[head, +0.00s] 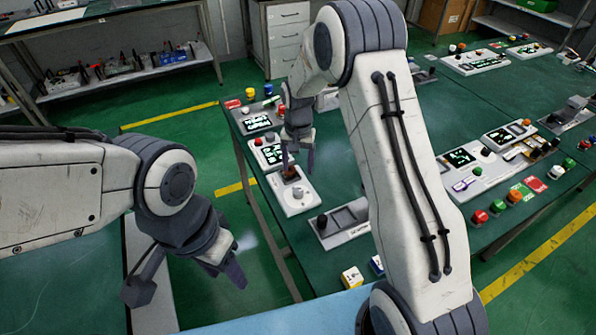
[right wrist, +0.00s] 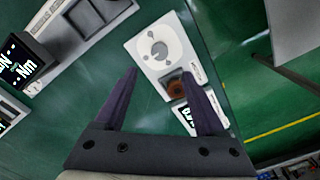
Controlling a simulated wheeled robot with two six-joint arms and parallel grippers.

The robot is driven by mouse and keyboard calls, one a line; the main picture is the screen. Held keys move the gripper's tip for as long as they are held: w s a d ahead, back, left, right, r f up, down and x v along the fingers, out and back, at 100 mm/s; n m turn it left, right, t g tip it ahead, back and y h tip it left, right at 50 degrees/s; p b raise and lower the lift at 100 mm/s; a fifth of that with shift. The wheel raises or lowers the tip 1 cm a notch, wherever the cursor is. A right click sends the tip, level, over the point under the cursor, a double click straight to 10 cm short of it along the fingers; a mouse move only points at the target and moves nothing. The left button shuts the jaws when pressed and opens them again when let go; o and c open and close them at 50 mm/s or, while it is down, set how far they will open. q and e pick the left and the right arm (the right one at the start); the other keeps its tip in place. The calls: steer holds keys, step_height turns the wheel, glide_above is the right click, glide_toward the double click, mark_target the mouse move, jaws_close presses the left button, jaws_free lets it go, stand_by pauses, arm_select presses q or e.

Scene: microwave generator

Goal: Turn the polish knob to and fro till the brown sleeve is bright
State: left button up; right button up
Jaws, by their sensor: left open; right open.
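A white panel (head: 283,203) sits near the left edge of the green table. On it are a pale round knob (head: 298,192) and a brown sleeve (head: 290,172) in a dark recess. In the right wrist view the knob (right wrist: 159,48) is a dial on the white panel (right wrist: 136,46), and the brown sleeve (right wrist: 176,87) looks dull brown. My right gripper (head: 298,162) is open and empty above the panel, its fingers apart from the knob as far as I can see. My left gripper (head: 188,285) is open and empty, away to the left of the table.
Other panels with screens (head: 258,123) stand close behind the white panel. A grey device with a black knob (head: 340,222) stands to its right. My right arm hides the table's middle.

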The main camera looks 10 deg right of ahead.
mark_target(299, 191)
step_height(299, 191, down, 10)
steer(key=m, duration=0.3)
steer(key=shift+d+f+m+p, duration=0.1)
steer(key=shift+f+m+p, duration=0.15)
steer(key=shift+m+p, duration=0.15)
jaws_close()
